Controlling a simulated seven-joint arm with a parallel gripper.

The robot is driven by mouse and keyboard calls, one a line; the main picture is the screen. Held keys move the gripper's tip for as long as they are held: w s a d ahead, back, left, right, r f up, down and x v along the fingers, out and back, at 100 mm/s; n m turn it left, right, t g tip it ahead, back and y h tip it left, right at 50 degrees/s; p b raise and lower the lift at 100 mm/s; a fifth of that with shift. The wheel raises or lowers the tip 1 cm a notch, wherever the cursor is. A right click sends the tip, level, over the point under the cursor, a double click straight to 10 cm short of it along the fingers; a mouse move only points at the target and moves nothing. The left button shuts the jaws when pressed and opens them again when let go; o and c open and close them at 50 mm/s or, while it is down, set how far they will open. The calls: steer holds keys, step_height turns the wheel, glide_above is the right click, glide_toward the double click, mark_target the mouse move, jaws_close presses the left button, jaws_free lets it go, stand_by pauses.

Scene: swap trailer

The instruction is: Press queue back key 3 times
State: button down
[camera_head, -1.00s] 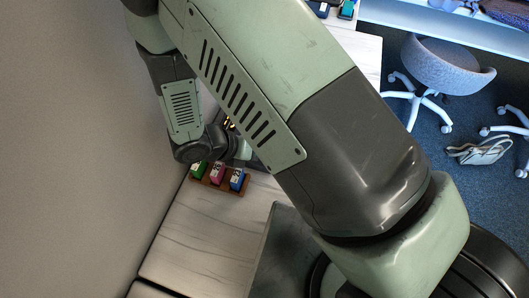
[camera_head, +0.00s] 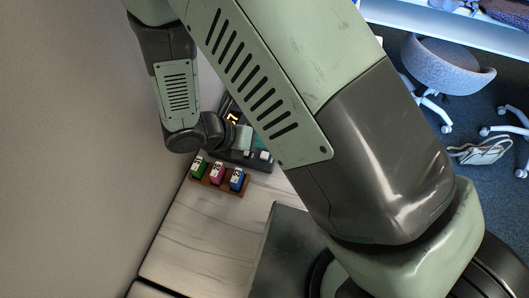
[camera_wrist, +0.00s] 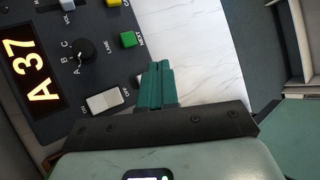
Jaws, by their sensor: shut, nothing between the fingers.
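A dark console (camera_wrist: 58,22) with a lit amber "A 37" display (camera_wrist: 34,72) fills the upper left of the wrist view. It has a green key (camera_wrist: 128,40) labelled NEXT, a yellow key (camera_wrist: 114,3) and a black knob (camera_wrist: 82,53) marked A, B, C. My gripper (camera_wrist: 155,70) has its teal fingers together and empty, pointing at the console's edge just below the green key. A pale bit shows beside the fingertips, mostly hidden; I cannot read a back key label or tell whether the fingers touch anything. In the head view the console (camera_head: 262,163) is partly behind my arm.
A pale rocker switch (camera_wrist: 104,101) is on the console near my gripper. A brown rack (camera_head: 218,186) holding green, pink and blue items stands beside the console. White marbled counter (camera_head: 205,230) is clear in front. A wall rises at left.

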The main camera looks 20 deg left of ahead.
mark_target(262, 154)
steer(key=shift+r, duration=1.4)
steer(key=shift+w+d+r, duration=0.1)
steer(key=shift+w+r, duration=0.05)
steer(key=shift+r, duration=0.1)
steer(key=w+d+r+m+g+y, duration=0.1)
steer(key=d+r+m+g, duration=0.1)
steer(key=d+r+m, duration=0.65)
steer(key=w+d+r+m+g+y, duration=0.1)
steer(key=w+d+r+m+g, duration=0.1)
steer(key=d+r+m, duration=0.65)
steer(key=s+d+r+m+t+y, duration=0.1)
steer(key=s+d+r+m+y, duration=0.1)
steer(key=s+r+m, duration=0.3)
steer(key=s+d+r+m+t+y, duration=0.2)
steer(key=s+d+r+m, duration=0.2)
steer(key=r+m, duration=0.6)
steer(key=m, duration=0.3)
steer(key=shift+s+d+r+y, duration=0.15)
steer(key=shift+s+r+y, duration=0.05)
steer(key=shift+s+y, duration=0.2)
